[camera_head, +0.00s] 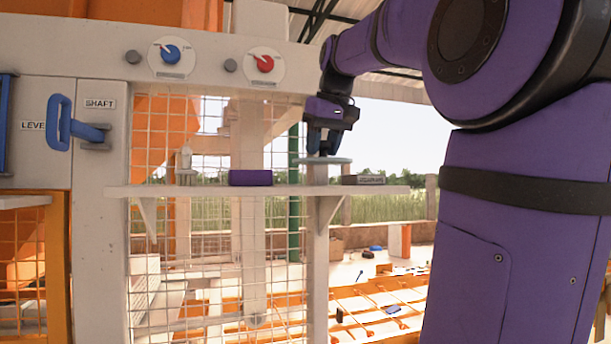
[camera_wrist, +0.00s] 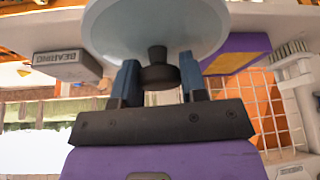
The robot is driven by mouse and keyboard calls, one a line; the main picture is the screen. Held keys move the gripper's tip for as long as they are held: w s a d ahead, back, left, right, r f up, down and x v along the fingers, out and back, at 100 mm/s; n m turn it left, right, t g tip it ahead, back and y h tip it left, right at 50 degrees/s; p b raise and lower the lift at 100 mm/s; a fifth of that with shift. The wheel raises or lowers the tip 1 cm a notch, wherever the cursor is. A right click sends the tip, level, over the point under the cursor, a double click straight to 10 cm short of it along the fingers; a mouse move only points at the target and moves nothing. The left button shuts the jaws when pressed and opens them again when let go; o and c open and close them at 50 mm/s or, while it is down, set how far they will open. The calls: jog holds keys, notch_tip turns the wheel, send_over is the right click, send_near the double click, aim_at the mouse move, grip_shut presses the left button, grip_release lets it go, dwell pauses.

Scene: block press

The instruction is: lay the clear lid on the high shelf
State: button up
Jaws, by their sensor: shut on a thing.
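The clear lid (camera_head: 330,161) is a thin, pale disc held level under my gripper (camera_head: 323,146). In the wrist view, my gripper (camera_wrist: 160,82) has its two blue fingers at either side of the lid's dark knob (camera_wrist: 158,54), and the disc (camera_wrist: 150,22) spreads out beyond them. The high shelf (camera_head: 300,190) is a long pale board on brackets in front of a wire mesh. In the head view the lid shows a little above the shelf, with a gap between them. The exact depth of the lid over the board is hard to tell.
On the shelf stand a purple block (camera_head: 250,178), left of the lid, and a grey block marked BEARING (camera_wrist: 68,65), to its right in the head view. A white brush-like thing (camera_head: 185,165) stands farther left. Bare shelf shows between the two blocks.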

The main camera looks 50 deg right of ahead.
jog(key=w+d, duration=0.2)
jog(key=w, duration=0.1)
jog(key=w+d, duration=0.3)
jog(key=w+d+f, duration=0.1)
jog(key=w+d, duration=0.1)
jog(key=w, duration=0.1)
jog(key=shift+w+d+f, duration=0.1)
jog(key=shift+w+d, duration=0.15)
jog(key=shift+w, duration=0.05)
jog(key=shift+f, duration=1.75)
jog(key=shift+f, duration=0.15)
jog(key=o, duration=1)
jog(key=v, duration=1.2)
jog(key=shift+w, duration=0.1)
jog(key=shift+a, duration=0.1)
